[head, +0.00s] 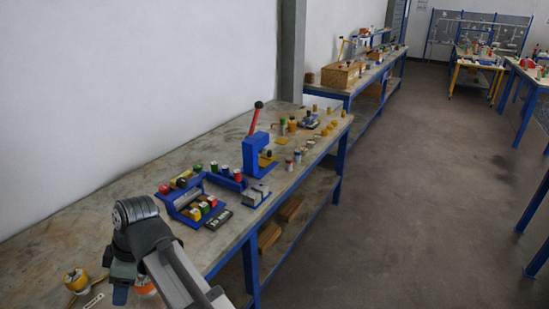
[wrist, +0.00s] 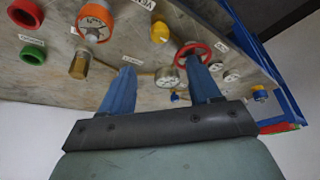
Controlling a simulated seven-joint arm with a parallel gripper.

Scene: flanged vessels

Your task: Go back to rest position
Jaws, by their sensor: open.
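My gripper (wrist: 161,67) is open in the wrist view, its two blue fingers apart with nothing held between them. The right fingertip overlaps a red-rimmed round piece (wrist: 190,48) in the picture; I cannot tell whether they touch. In the head view my gripper (head: 121,290) is low at the left, over the near end of the workbench (head: 60,240), partly hidden by my arm. An orange-flanged round vessel (wrist: 95,21), a red ring (wrist: 26,12), a green ring (wrist: 32,55) and a brass piece (wrist: 79,66) show on the benchtop in the wrist view.
A yellow-topped piece (head: 75,279) stands left of my gripper. A blue rack (head: 190,198) with coloured pieces and a blue press with a red lever (head: 256,112) stand farther along the bench. The white wall borders the left; open floor (head: 420,200) is at the right.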

